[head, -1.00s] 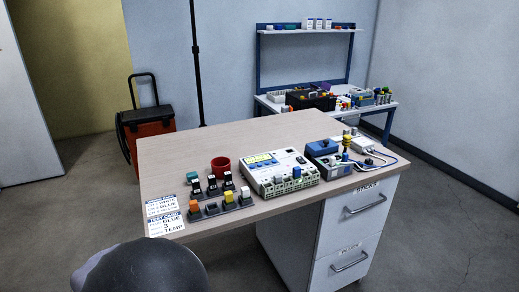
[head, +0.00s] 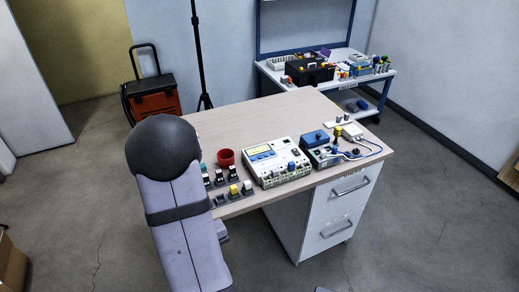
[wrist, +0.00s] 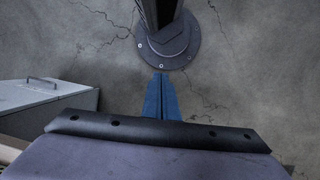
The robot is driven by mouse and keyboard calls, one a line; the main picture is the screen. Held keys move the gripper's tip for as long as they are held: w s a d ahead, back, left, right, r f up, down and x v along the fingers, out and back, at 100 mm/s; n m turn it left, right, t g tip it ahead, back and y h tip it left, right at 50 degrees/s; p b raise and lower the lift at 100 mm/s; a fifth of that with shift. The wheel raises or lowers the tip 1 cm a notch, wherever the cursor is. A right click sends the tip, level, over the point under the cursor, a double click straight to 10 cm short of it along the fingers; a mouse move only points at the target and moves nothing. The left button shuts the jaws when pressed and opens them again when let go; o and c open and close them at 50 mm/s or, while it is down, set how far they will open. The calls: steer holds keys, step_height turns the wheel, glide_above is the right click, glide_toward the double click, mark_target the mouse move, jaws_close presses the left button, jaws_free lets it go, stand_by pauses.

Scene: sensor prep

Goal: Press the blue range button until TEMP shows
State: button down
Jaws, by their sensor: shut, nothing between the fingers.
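A white instrument box (head: 283,178) sits on the desk in the head view, with a small yellow-green display (head: 259,149). The display text is too small to read, so I cannot tell whether TEMP shows. Blue marks lie below the display, and a blue knob-like part (head: 292,166) stands at the box's front right. I cannot tell which is the range button. My gripper shows in the wrist view as two blue fingers (wrist: 161,92), shut and empty above the grey floor, away from the instrument. In the head view my arm hides the gripper.
The back of the desk (head: 270,113) is clear. A drawer unit (head: 323,218) is below.

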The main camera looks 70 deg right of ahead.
steer(key=s+d+r+n+h+p, duration=0.1)
steer(key=s+d+r+p, duration=0.2)
steer(key=d, duration=0.4)
steer(key=s+d+r+h+p, duration=0.1)
steer(key=d+r+p, duration=0.2)
steer(key=d+p, duration=0.4)
steer(key=w+d+r+n+h, duration=0.1)
steer(key=d+n+h, duration=0.1)
steer(key=d, duration=0.5)
steer(key=w+d+r+n+h, duration=0.1)
steer(key=d+r+n+h, duration=0.1)
steer(key=d, duration=0.5)
steer(key=w+d+r+n+h, duration=0.1)
steer(key=d+r+n, duration=0.1)
steer(key=d, duration=0.5)
steer(key=shift+w+d+n+h, duration=0.1)
steer(key=shift+d+n+h, duration=0.2)
steer(key=shift+n+h, duration=0.1)
steer(key=w+d+r+n+t+h, duration=0.1)
steer(key=w+d+r+n+h, duration=0.2)
steer(key=d+r+n, duration=0.3)
steer(key=shift+w+d+n+t, duration=0.3)
steer(key=shift+w+d+n, duration=0.5)
steer(key=shift+w+d, duration=0.05)
